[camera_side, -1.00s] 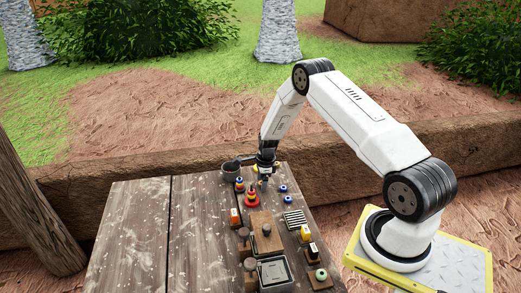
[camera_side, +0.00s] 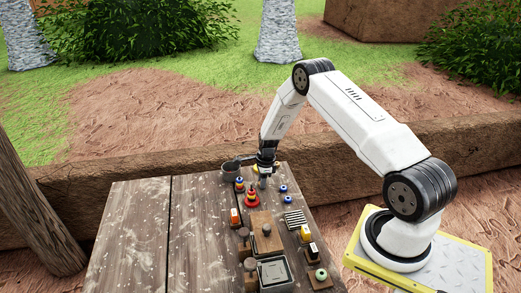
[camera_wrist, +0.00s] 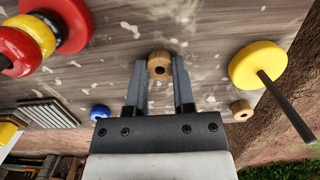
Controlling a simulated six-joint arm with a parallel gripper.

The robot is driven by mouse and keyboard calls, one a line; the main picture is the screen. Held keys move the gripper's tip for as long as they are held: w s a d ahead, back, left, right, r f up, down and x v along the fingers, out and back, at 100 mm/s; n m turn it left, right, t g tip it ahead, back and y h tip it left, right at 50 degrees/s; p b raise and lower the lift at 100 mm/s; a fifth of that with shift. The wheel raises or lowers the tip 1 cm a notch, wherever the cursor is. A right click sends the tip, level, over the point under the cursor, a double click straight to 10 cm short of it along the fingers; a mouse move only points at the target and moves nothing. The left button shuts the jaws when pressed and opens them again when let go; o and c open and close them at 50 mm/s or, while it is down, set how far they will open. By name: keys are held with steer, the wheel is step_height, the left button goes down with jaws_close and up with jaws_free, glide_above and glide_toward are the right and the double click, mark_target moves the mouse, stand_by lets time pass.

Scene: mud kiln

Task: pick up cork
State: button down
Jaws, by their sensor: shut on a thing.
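In the wrist view a small light-brown cylinder with a dark spot on its end, which looks like the cork (camera_wrist: 159,66), sits between my two finger tips. My gripper (camera_wrist: 160,70) is shut on it, one finger at each side. In the side view my gripper (camera_side: 263,184) points down at the far part of the wooden table, and its fingers hide the cork there. I cannot tell whether the cork touches the table.
A red and yellow ring stack (camera_wrist: 38,35) stands close to the left. A yellow disc with a dark rod (camera_wrist: 257,66) and a similar small brown piece (camera_wrist: 241,110) lie right. A blue ring (camera_wrist: 100,112) is near. The table's left side (camera_side: 135,235) is clear.

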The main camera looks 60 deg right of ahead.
steer(key=shift+r, duration=0.15)
steer(key=shift+r, duration=0.8)
steer(key=s+a+r, duration=0.5)
steer(key=s+r, duration=0.6)
steer(key=s, duration=0.2)
steer(key=shift+a, duration=0.2)
steer(key=c, duration=1)
jaws_free()
steer(key=shift+c, duration=0.2)
jaws_close()
steer(key=shift+w, duration=0.2)
